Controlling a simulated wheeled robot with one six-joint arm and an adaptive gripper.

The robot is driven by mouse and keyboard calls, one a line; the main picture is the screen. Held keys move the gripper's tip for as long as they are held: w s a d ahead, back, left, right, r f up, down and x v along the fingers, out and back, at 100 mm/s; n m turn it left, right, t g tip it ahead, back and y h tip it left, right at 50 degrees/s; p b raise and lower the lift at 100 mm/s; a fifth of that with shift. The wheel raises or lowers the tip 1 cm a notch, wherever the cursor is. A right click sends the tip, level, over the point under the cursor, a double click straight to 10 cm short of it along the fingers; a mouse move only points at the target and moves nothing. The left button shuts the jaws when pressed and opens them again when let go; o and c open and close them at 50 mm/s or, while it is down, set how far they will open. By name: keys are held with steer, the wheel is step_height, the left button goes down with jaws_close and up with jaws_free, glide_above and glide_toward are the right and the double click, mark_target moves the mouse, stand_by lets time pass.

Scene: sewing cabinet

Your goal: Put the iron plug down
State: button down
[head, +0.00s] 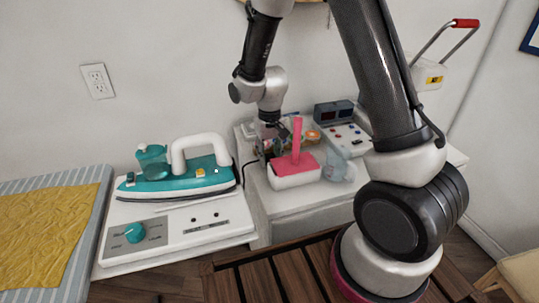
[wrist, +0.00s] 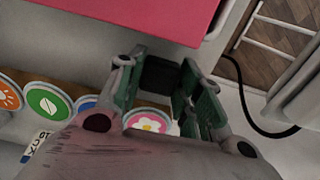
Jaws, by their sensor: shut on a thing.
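My gripper (head: 268,143) is low over the white cabinet top, just behind and left of a pink-topped white box. In the wrist view my gripper (wrist: 160,86) has its green-padded fingers closed on a small black block, the iron plug (wrist: 159,72). The plug is close to the cabinet surface; I cannot tell whether it touches. A black cord (wrist: 243,104) loops at the right of the wrist view; its link to the plug is hidden. In the head view the plug is hidden. The teal and white iron (head: 185,176) lies on a white station with a dial at the left.
The pink-topped box (head: 297,175) with an upright pink handle stands right beside my gripper. Round coloured badges (wrist: 43,103) lie nearby. A control panel (head: 346,133) is behind, right. A wall outlet (head: 97,81) is at upper left.

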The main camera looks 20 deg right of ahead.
mark_target(269, 156)
steer(key=shift+f, duration=0.55)
steer(key=c, duration=1)
jaws_free()
steer(key=shift+r, duration=0.15)
steer(key=s+d+r+t, duration=0.1)
steer(key=s+d+r, duration=0.15)
steer(key=r, duration=0.75)
steer(key=s+d+r, duration=0.2)
steer(key=d+r, duration=0.1)
steer(key=r, duration=0.8)
steer(key=s+d+r+t, duration=0.1)
steer(key=s+d+r, duration=0.1)
steer(key=s, duration=0.4)
steer(key=s+d+r+t, duration=0.1)
steer(key=s+d+r, duration=0.2)
steer(key=s, duration=0.3)
steer(key=s+d+r+t, duration=0.1)
steer(key=s+d+r, duration=0.1)
steer(key=s+d, duration=0.2)
steer(key=shift+s+d+r, duration=0.1)
steer(key=shift+s+r, duration=0.05)
steer(key=shift+s, duration=0.5)
steer(key=shift+s+d+r, duration=0.1)
steer(key=shift+s+r, duration=0.05)
steer(key=shift+s, duration=0.45)
